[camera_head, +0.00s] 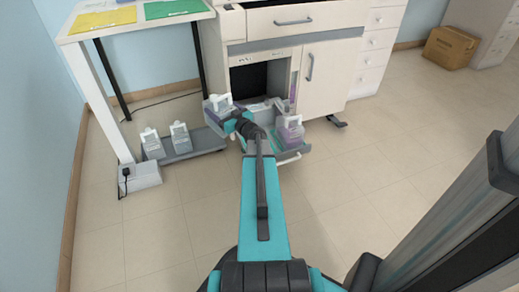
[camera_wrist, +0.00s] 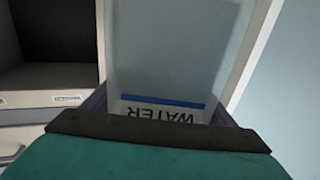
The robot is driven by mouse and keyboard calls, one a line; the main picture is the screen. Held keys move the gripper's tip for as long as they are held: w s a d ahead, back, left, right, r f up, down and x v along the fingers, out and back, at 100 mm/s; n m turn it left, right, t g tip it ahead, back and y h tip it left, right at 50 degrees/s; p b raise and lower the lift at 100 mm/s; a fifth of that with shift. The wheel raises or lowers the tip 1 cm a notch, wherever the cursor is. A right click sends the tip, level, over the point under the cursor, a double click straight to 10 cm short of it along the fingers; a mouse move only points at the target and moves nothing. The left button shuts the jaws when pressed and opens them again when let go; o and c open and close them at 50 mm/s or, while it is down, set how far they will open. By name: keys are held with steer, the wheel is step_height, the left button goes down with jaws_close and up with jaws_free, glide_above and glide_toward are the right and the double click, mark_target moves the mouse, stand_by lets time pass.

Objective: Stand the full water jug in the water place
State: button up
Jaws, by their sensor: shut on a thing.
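The water jug (camera_wrist: 165,60) fills the middle of the wrist view. It is clear, with a blue line and the word WATER upside down in the picture. My gripper (camera_head: 232,116) is shut on it. In the head view the jug in my gripper (camera_head: 220,104) shows a white top and stands out at the left of the pulled-out drawer (camera_head: 293,158), in front of the cabinet. I cannot tell whether its base touches anything. The water place cannot be made out; my arm hides part of the drawer.
A jug with purple contents (camera_head: 290,132) stands at the drawer's right side.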

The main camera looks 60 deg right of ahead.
steer(key=s+d+f+m+g+h, duration=0.2)
steer(key=s+d+f+h, duration=0.3)
steer(key=s+d, duration=0.6)
step_height(320, 180, down, 3)
steer(key=shift+s+d+r+m+g, duration=0.1)
steer(key=shift+s+d+m+g, duration=0.25)
steer(key=shift+d+m, duration=0.6)
steer(key=shift+f+b, duration=1.35)
steer(key=shift+f, duration=1.15)
steer(key=shift+f+b, duration=1.25)
steer(key=shift+f, duration=1.25)
steer(key=shift+f, duration=0.1)
steer(key=o, duration=2.1)
steer(key=shift+f, duration=0.15)
